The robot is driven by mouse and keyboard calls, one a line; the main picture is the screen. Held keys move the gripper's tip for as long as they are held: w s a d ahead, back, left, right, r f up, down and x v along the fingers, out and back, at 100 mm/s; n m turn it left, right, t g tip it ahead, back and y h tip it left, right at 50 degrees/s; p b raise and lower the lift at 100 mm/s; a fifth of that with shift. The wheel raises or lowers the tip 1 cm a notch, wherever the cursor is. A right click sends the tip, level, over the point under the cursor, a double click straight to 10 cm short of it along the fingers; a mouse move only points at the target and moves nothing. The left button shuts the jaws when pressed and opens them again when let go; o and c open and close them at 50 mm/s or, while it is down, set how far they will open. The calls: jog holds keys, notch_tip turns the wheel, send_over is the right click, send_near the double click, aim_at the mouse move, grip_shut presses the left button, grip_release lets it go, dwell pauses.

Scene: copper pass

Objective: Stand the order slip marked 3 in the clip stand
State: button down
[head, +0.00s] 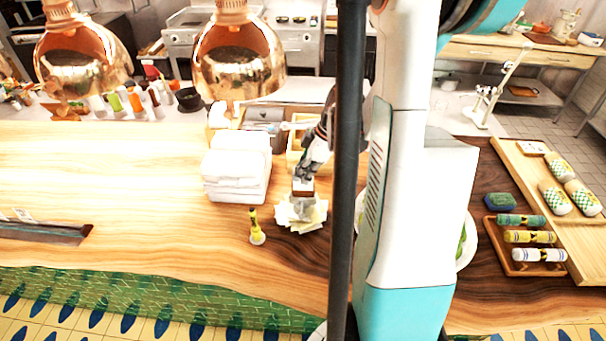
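My gripper (304,176) points down over a loose fan of pale paper slips (313,217) on the wooden counter. A small brown-and-white block (302,188) is right at its fingertips, above or on the slips. I cannot tell whether the fingers hold it. No number on the slips is readable, so I cannot tell which is marked 3. A small upright yellow-and-black piece on a pale round base (257,227) stands just left of the slips; I cannot tell whether it is the clip stand. A dark rail (50,230) with small white papers standing at it is at the far left.
A stack of white napkins or cloths (237,174) stands behind and left of the slips. Copper lamps (238,60) hang over the back. A plate (466,240) is partly behind my arm. A wooden tray (540,268) holds rolled cloths at right. The counter's left middle is clear.

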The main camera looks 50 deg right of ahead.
aim_at(298, 197)
jog(key=shift+f+b, duration=0.5)
jog(key=shift+b, duration=0.05)
jog(key=shift+s+a+f+b, duration=0.15)
jog(key=shift+s+f+b, duration=0.25)
jog(key=shift+f+b, duration=0.1)
dwell(0.6)
jog(key=shift+s+a+f+b, duration=0.1)
jog(key=shift+s+f+b, duration=0.25)
jog(key=shift+f+b, duration=0.3)
dwell(0.5)
jog(key=shift+s+d+f+b, duration=0.15)
jog(key=shift+d+f+b, duration=0.15)
jog(key=shift+b, duration=0.15)
jog(key=c, duration=1.6)
grip_release()
jog(key=shift+w+a+f, duration=0.25)
jog(key=shift+w+f, duration=0.35)
jog(key=shift+w, duration=0.25)
jog(key=shift+c, duration=0.2)
jog(key=shift+o, duration=1.1)
jog(key=shift+s+a+b, duration=0.2)
jog(key=shift+b, duration=0.1)
jog(key=shift+w+d+f, duration=0.1)
jog(key=shift+d+f, duration=0.15)
